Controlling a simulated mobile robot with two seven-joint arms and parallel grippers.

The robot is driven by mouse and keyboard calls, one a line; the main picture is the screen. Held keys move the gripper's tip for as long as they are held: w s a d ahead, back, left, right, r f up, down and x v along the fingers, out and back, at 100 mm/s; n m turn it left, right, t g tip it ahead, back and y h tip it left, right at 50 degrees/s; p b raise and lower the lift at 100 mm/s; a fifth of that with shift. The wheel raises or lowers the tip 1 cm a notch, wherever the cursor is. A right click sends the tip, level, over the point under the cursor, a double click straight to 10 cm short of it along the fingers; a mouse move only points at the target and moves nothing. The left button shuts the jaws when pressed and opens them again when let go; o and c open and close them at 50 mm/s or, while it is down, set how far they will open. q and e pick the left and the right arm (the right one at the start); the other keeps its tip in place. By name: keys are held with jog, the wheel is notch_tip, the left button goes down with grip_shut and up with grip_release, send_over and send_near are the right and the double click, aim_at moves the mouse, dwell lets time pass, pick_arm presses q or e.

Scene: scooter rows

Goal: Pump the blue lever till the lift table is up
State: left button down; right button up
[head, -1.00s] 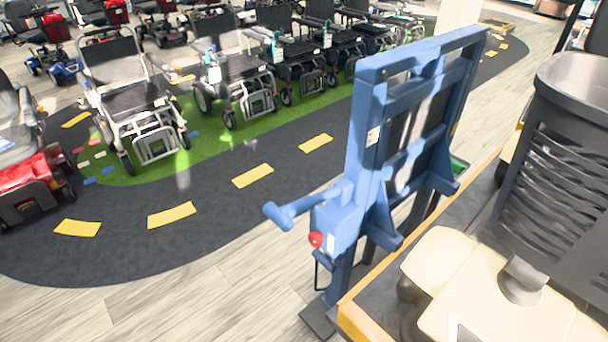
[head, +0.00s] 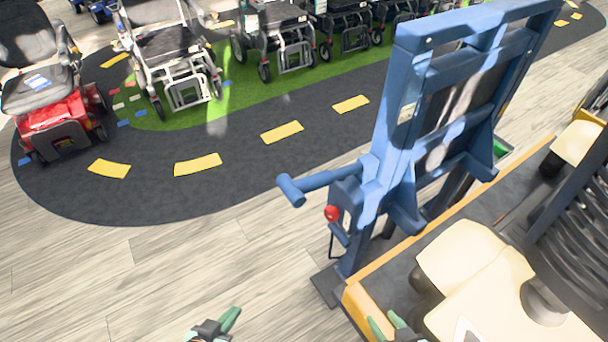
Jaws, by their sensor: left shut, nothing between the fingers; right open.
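The blue lever (head: 318,183) sticks out to the left from a tall blue frame (head: 405,95), with a thick round grip at its end. A red knob (head: 332,213) sits just below it. A dark platform with a yellow edge (head: 362,308), which looks like the lift table, stands beside the frame at the lower right. Its height above the floor is hard to tell. My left gripper (head: 231,317) is shut and empty at the bottom edge, below and left of the lever. My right gripper (head: 386,323) is open at the bottom edge, in front of the platform's yellow edge. Neither touches the lever.
A beige and black scooter (head: 470,260) is on the platform. A red scooter (head: 60,125) stands at the left. Wheelchairs (head: 175,60) line a green strip behind a dark track with yellow dashes (head: 282,132). The wooden floor left of the lever is clear.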

jog(key=shift+f+b, duration=0.3)
jog(key=shift+f, duration=0.05)
pick_arm(q)
jog(key=w+d+r+m+t+h, duration=0.1)
jog(key=w+d+r+m+h, duration=0.2)
jog(key=w+r, duration=0.45)
jog(key=w+d+r+m+h, duration=0.2)
jog(key=w+d+r+h, duration=0.1)
jog(key=w+d+r, duration=0.4)
pick_arm(e)
jog(key=shift+f+b, duration=0.3)
jog(key=shift+b, duration=0.05)
jog(key=shift+f+b, duration=0.35)
jog(key=shift+w+f+b, duration=0.1)
jog(key=shift+f+b, duration=0.15)
jog(key=shift+b, duration=0.05)
pick_arm(q)
jog(key=w+r+m+g+h, duration=0.1)
jog(key=w+r+m, duration=0.1)
jog(key=r, duration=0.4)
jog(key=w+a+r+m+g, duration=0.1)
jog(key=w+r+m, duration=0.1)
jog(key=r+m, duration=0.2)
jog(key=shift+w+r+h, duration=0.25)
jog(key=shift+r+h, duration=0.15)
jog(key=shift+r, duration=0.7)
jog(key=shift+d, duration=0.1)
